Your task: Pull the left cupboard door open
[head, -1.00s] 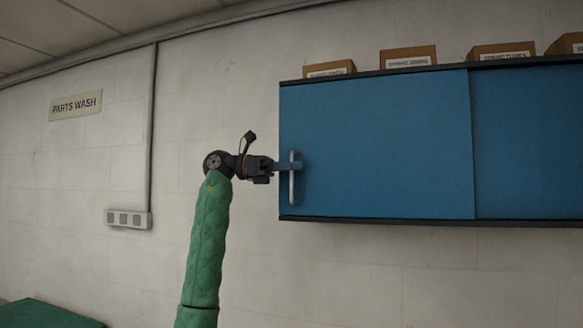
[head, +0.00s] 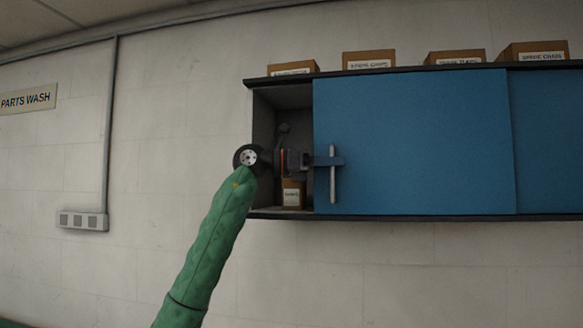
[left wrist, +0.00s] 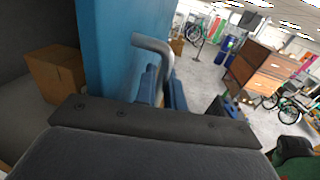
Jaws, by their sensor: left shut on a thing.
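The left cupboard door (head: 420,140) is a blue sliding panel on a wall cupboard. It stands partly open, with a gap at the cupboard's left end. Its upright grey bar handle (head: 333,185) is near the door's left edge. My left gripper (head: 330,161) is shut on the handle; its fingers reach it from the left. In the left wrist view the handle (left wrist: 155,44) curves out from the blue door edge (left wrist: 104,50) and runs down between the fingers. My right gripper is in neither view.
The open gap shows a grey interior with a small labelled box (head: 293,194), also visible in the left wrist view (left wrist: 55,72). Several cardboard boxes (head: 370,62) stand on the cupboard top. A second blue door (head: 547,140) is at the right. Wall below is bare.

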